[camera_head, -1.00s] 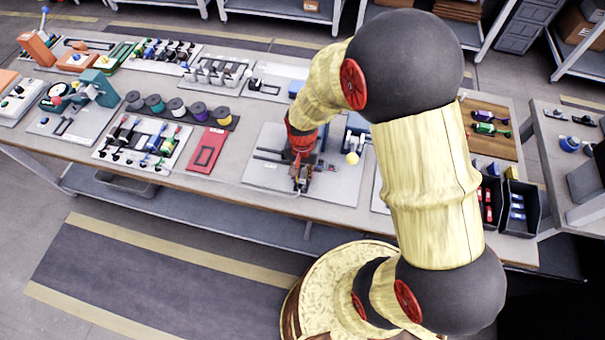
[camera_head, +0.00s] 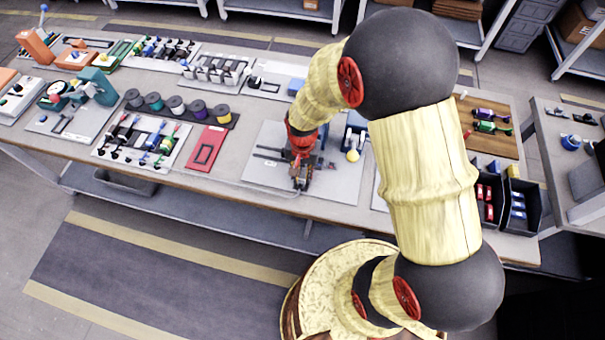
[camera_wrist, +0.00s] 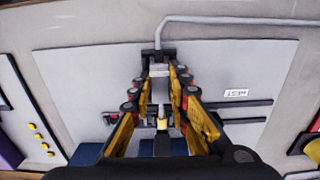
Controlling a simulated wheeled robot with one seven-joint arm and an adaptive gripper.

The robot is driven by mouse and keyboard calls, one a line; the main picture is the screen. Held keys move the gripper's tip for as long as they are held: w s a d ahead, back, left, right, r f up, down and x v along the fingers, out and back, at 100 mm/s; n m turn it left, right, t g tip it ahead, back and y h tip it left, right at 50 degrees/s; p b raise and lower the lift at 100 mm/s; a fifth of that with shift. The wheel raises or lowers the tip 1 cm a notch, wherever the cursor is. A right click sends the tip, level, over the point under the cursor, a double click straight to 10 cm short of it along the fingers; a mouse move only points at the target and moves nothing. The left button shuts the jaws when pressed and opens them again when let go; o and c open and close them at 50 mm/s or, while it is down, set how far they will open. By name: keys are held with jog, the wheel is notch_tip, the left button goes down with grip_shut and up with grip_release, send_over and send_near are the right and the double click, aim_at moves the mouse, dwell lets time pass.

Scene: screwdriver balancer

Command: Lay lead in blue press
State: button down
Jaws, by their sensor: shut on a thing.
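My gripper (camera_head: 300,182) is low over a light grey board (camera_head: 345,185), near its front side. In the wrist view, my gripper's yellow-and-black fingers (camera_wrist: 161,75) are close together around a small grey piece, which seems to be an end of the lead (camera_wrist: 158,70). The rest of the lead is hard to make out. Blue parts, apparently of the blue press (camera_head: 355,122), stand at the back of the board, beside a yellow ball knob (camera_head: 352,156). My arm hides part of the press. I cannot tell whether the lead touches it.
A red tray (camera_head: 206,150) lies left of the board, with several spools (camera_head: 175,106) behind it. Black bins (camera_head: 518,205) with red and blue parts stand at the right.

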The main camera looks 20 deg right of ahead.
jog(key=c, duration=1.6)
grip_release()
jog(key=shift+r, duration=0.15)
notch_tip(320, 180, up, 12)
jog(key=shift+f, duration=0.1)
